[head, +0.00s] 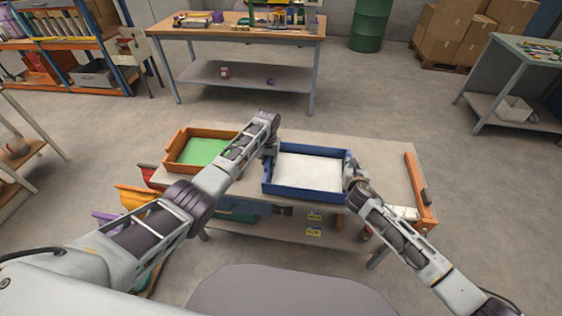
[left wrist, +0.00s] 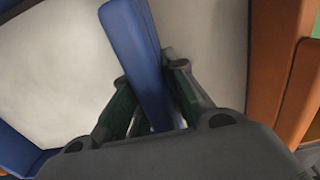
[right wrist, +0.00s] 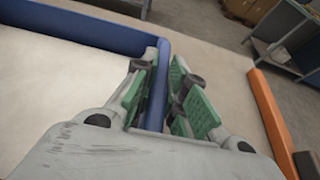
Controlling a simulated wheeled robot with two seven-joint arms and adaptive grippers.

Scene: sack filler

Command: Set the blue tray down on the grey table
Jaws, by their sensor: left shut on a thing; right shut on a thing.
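The blue tray (head: 307,192) has a pale, whitish inside and is at the middle of the grey table (head: 385,150) in the head view. It looks level; whether its underside touches the table top cannot be told. My left gripper (head: 270,150) is shut on its left wall, and the left wrist view shows that wall (left wrist: 135,50) between the fingers. My right gripper (head: 350,172) is shut on its right wall, which shows between the fingers in the right wrist view (right wrist: 158,85). The fingertips are partly hidden in the head view.
An orange tray (head: 170,150) with a green inside sits at the table's left. An orange-edged piece (head: 420,195) lies at the right end. Coloured bins (head: 135,198) hang at the left front. A workbench (head: 235,33) stands behind, with open floor between.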

